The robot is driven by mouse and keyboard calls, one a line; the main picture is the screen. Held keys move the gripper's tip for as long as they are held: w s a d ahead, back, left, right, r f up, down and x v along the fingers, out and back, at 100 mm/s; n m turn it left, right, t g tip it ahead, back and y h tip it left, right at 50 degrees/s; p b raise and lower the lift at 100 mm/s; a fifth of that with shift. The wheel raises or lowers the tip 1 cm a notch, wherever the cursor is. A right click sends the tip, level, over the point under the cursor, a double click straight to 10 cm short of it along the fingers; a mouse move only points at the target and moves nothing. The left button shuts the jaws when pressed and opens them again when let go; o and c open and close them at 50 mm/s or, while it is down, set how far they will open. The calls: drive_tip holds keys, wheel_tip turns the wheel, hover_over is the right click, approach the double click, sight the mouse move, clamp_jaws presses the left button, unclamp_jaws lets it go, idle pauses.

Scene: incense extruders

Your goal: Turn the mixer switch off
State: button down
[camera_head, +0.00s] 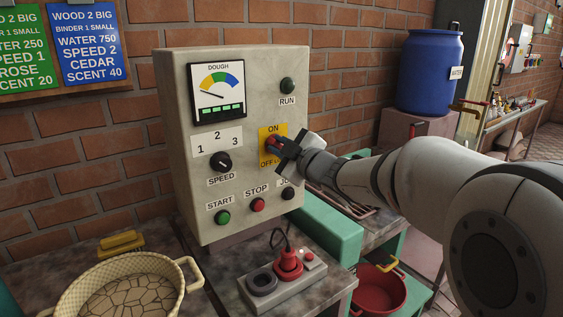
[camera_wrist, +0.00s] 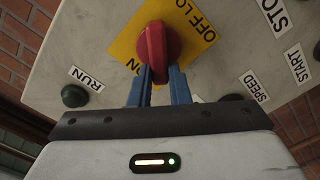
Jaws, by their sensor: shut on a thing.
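The mixer switch is a red rotary handle (camera_wrist: 157,47) on a yellow plate (camera_wrist: 187,14) marked ON and OFF. In the head view the red switch (camera_head: 272,144) sits on the right part of the beige control panel (camera_head: 180,130), with its plate (camera_head: 264,130) partly hidden by my gripper. My gripper (camera_head: 282,150) reaches in from the right. In the wrist view its blue fingers (camera_wrist: 153,80) are shut on the red handle. The handle's exact pointing direction is hard to tell.
The panel also carries a SPEED knob (camera_head: 220,162), START button (camera_head: 223,217), STOP button (camera_head: 258,205), RUN lamp (camera_head: 288,86) and DOUGH gauge (camera_head: 218,92). A red plug (camera_head: 288,264) stands below. A basket (camera_head: 185,284) is at lower left, and a blue barrel (camera_head: 430,70) at right.

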drive_tip(key=shift+s+a+f+n+b, duration=0.1)
drive_tip(key=shift+f+n+b, duration=0.15)
drive_tip(key=shift+n+b, duration=1.1)
drive_tip(key=shift+a+f+n+b, duration=0.1)
drive_tip(key=shift+f+n+b, duration=0.1)
drive_tip(key=shift+n+b, duration=1.15)
drive_tip(key=shift+s+f+n+b, duration=0.1)
drive_tip(key=shift+f+n+b, duration=0.15)
drive_tip(key=shift+n+b, duration=1.1)
drive_tip(key=c, duration=1.4)
unclamp_jaws()
drive_tip(key=shift+o, duration=0.2)
drive_tip(key=shift+r, duration=0.1)
drive_tip(key=v, duration=0.7)
drive_tip(key=shift+s+d+p, duration=0.25)
drive_tip(key=shift+s+p, duration=0.05)
drive_tip(key=shift+p, duration=0.15)
